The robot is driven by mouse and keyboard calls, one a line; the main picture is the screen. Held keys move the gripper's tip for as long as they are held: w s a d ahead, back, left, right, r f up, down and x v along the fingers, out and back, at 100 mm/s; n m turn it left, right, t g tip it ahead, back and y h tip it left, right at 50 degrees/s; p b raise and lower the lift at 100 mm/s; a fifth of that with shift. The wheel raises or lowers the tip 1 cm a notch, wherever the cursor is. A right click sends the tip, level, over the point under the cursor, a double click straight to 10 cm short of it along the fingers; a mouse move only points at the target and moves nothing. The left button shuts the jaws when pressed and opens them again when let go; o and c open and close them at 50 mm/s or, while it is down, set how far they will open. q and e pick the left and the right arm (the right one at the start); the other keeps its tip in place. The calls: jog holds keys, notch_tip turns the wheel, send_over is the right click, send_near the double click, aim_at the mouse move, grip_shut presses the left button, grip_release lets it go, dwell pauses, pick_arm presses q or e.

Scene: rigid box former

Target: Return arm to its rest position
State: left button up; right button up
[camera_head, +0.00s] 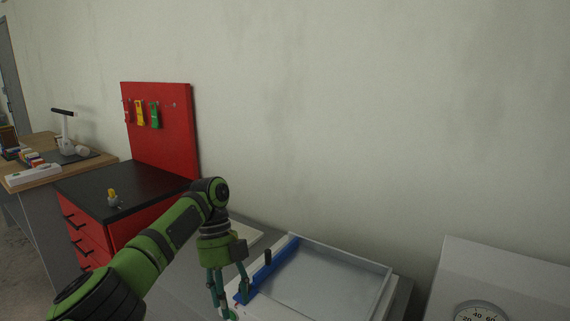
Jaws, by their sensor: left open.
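My left arm comes in from the lower left, green and black. It bends down at the wrist. My left gripper (228,292) points downward at the left side of a white tray-like box former (335,278) with a blue bar (268,272) and a dark knob along its left edge. The gripper is open, and nothing shows between its fingers. The fingertips are near the bottom of the picture, and I cannot tell whether they touch anything. My right gripper is not in view.
A red cabinet (88,232) with a black top and a red tool panel (172,140) stands left. A wooden table (90,166) with a lamp is farther left. A grey box with a dial (480,311) is at lower right. The wall is bare.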

pick_arm(q)
jog(key=s+d+f+n, duration=0.1)
jog(key=d+f, duration=0.1)
jog(key=f, duration=0.5)
jog(key=s+d+f+n, duration=0.1)
jog(key=s+d+f, duration=0.15)
jog(key=f, duration=0.35)
jog(key=s+d+f+n+t+h, duration=0.2)
jog(key=s+d+f+n, duration=0.2)
jog(key=s+f+n, duration=0.6)
jog(key=s+a+n+t+y, duration=0.4)
jog(key=s+a+n+t, duration=0.2)
jog(key=s+a+n, duration=0.95)
notch_tip(320, 180, down, 23)
jog(key=s+g, duration=0.2)
jog(key=s+a+f+g, duration=0.1)
jog(key=s+a+f, duration=0.2)
jog(key=s+f, duration=1)
jog(key=shift+s+a+f, duration=0.15)
jog(key=shift+s+a, duration=0.15)
jog(key=shift+s, duration=0.8)
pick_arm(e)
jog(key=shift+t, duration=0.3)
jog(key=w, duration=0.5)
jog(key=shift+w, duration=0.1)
